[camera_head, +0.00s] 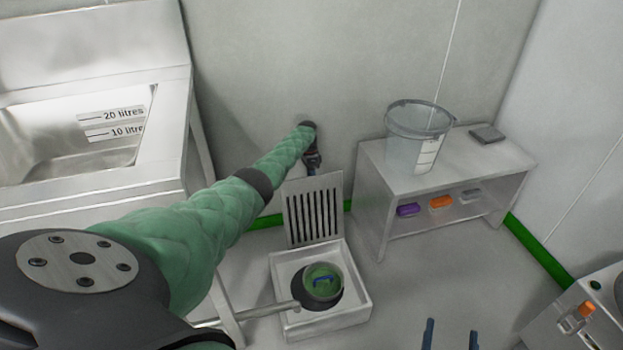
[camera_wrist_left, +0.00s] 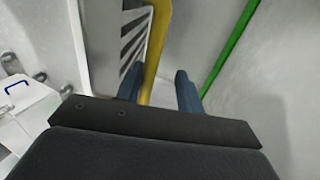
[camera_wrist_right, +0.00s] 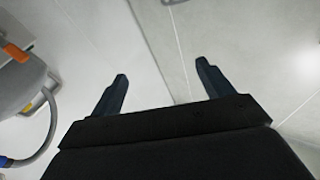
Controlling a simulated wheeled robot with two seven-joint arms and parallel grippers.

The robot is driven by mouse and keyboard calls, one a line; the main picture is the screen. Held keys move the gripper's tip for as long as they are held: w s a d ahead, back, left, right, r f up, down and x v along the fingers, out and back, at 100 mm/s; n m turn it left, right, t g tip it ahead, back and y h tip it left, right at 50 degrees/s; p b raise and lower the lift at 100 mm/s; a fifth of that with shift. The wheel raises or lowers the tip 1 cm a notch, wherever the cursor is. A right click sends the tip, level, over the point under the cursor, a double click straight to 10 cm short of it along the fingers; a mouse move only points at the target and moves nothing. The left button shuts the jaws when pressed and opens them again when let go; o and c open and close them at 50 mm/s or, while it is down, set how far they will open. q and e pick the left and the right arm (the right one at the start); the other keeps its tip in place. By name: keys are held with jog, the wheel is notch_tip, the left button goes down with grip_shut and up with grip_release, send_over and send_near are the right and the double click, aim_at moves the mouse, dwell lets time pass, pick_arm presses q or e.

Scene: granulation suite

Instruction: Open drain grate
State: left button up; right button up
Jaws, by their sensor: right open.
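The drain grate (camera_head: 313,212), a pale slotted plate, stands raised at the back edge of the white drain box (camera_head: 345,318). In the box's dark round opening is a green strainer (camera_head: 318,272) with a blue handle. My left gripper (camera_head: 313,166) is behind the grate's top edge, partly hidden by its arm. In the left wrist view my left gripper (camera_wrist_left: 160,82) has its fingers apart, with a yellow strip (camera_wrist_left: 157,45) beside the grate (camera_wrist_left: 132,42) running between them. A gap shows at the right finger. My right gripper (camera_head: 450,335) is open and empty at the bottom.
A steel sink (camera_head: 95,185) stands at the left. A low bench (camera_head: 440,175) at the right holds a clear bucket (camera_head: 418,135) and several coloured items on its shelf. Equipment with an orange-tipped valve (camera_head: 580,315) fills the lower right corner. Floor between bench and box is clear.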

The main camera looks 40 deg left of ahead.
pick_arm(q)
jog(key=shift+f, duration=0.1)
jog(key=v, duration=0.7)
jog(key=shift+r+p, duration=0.4)
pick_arm(e)
notch_tip(320, 180, down, 9)
jog(key=s+g, duration=0.1)
jog(key=g, duration=0.2)
jog(key=shift+s+f+h, duration=0.2)
jog(key=shift+s+h, duration=0.1)
jog(key=shift+h, duration=0.1)
pick_arm(q)
jog(key=shift+w, duration=0.1)
pick_arm(e)
jog(key=shift+r, duration=0.1)
